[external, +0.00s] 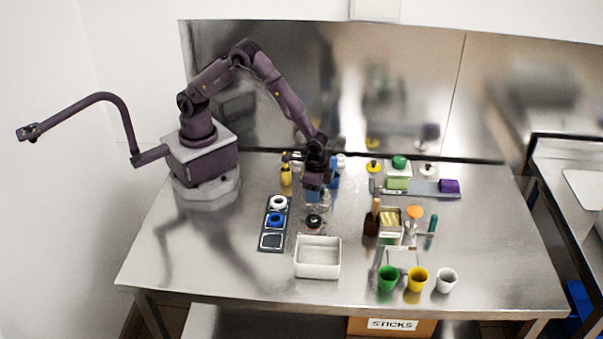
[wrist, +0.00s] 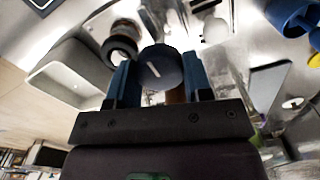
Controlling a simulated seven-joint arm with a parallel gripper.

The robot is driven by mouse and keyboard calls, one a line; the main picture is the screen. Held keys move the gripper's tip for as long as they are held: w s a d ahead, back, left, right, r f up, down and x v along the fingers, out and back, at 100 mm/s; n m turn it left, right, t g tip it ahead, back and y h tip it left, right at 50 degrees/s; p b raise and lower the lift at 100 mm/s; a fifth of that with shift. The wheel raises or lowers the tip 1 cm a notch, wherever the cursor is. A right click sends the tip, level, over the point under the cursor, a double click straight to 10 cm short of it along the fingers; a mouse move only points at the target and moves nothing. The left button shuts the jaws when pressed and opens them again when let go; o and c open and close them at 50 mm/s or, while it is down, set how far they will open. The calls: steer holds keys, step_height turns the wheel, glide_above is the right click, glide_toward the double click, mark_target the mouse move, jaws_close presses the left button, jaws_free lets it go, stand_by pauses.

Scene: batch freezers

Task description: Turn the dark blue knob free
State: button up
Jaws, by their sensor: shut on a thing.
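The dark blue knob (wrist: 160,68) is round with a pale line on its face. In the wrist view it sits between the two blue fingers of my gripper (wrist: 160,80), which is shut on it. In the external view my gripper (external: 315,188) points down near the middle of the table, and its body hides the knob. What the knob is fixed to is mostly hidden; something clear and shiny shows just below the gripper. Whether the knob is loose cannot be told.
A dark tray (external: 262,237) with white and blue rings lies left of my gripper. A black-rimmed round part (external: 314,221) and a white bin (external: 318,270) are in front. Green, yellow and white cups (external: 417,280) stand front right. Bottles (external: 286,176) stand close behind.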

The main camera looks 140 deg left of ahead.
stand_by(0.4)
steer(key=o, duration=0.9)
steer(key=shift+r, duration=0.15)
step_height(320, 180, up, 13)
steer(key=shift+f, duration=0.15)
